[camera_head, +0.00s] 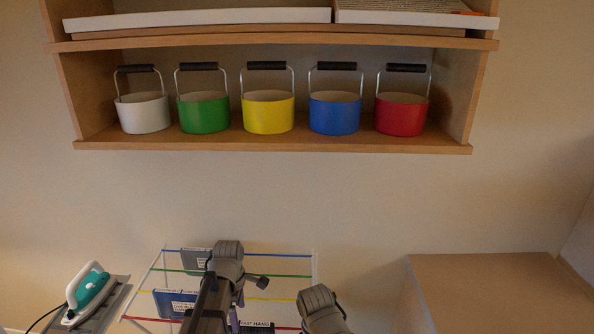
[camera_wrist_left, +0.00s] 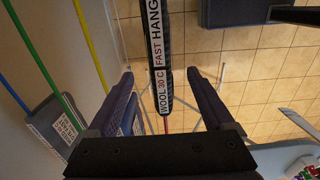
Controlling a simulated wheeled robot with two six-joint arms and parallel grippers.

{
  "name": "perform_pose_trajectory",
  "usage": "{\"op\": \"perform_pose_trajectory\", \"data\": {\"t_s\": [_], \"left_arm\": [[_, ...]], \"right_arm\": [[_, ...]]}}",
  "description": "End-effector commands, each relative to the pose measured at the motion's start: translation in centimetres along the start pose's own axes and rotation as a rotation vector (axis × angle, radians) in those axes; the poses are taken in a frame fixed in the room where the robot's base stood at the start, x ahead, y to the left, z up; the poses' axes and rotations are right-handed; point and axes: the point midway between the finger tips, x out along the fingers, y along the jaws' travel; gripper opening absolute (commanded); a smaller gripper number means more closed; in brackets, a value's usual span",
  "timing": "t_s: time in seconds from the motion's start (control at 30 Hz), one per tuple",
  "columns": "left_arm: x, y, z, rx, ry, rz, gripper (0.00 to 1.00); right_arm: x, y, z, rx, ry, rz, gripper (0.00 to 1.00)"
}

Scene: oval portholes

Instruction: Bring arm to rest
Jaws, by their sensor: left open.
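My left gripper (camera_wrist_left: 160,77) is open, with its two dark fingers spread apart in the left wrist view. Between and beyond the fingertips is a dark folded garment (camera_wrist_left: 162,55) with a white label reading "WOOL 30 C FAST HANG". The gripper does not appear closed on it; whether a finger touches it I cannot tell. In the head view, my left arm rises from the bottom middle, and the garment's label (camera_head: 257,325) shows beside it at the bottom edge. Part of my right arm shows at the bottom; its gripper cannot be seen.
A drying rack (camera_head: 290,254) with coloured rods holds dark cloths (camera_head: 177,303). A teal iron (camera_head: 92,288) stands at left. A wooden cabinet (camera_head: 500,285) is at right. A wall shelf (camera_head: 270,142) holds several coloured pots. Tiled floor (camera_wrist_left: 245,75) lies below the gripper.

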Motion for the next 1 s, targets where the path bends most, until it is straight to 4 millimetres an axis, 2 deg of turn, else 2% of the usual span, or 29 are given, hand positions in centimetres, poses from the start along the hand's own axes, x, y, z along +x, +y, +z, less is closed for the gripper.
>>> {"op": "perform_pose_trajectory", "data": {"t_s": [0.03, 0.4, 0.5, 0.6, 1.0], "left_arm": [[-1.4, 0.0, 0.0, 0.000, 0.000, 0.000, 0.86], [-5.9, 0.0, 0.0, 0.000, 0.000, 0.000, 0.86], [-5.4, 1.9, 0.0, 0.000, 0.000, 0.000, 0.86], [-5.4, 2.6, 0.0, 0.000, 0.000, 0.000, 0.86], [-5.3, 2.6, 0.0, 0.001, 0.001, 0.000, 0.86]], "right_arm": [[-1.4, 0.1, 0.1, 0.000, 0.000, 0.000, 0.84], [-5.9, 0.6, 0.3, 0.005, 0.000, -0.001, 0.84], [-5.4, 0.5, 0.3, 0.006, 0.000, -0.001, 0.84], [-5.3, 0.5, 0.3, 0.006, 0.000, -0.001, 0.84], [-5.3, 0.5, 0.3, 0.005, 0.000, -0.001, 0.84]]}}
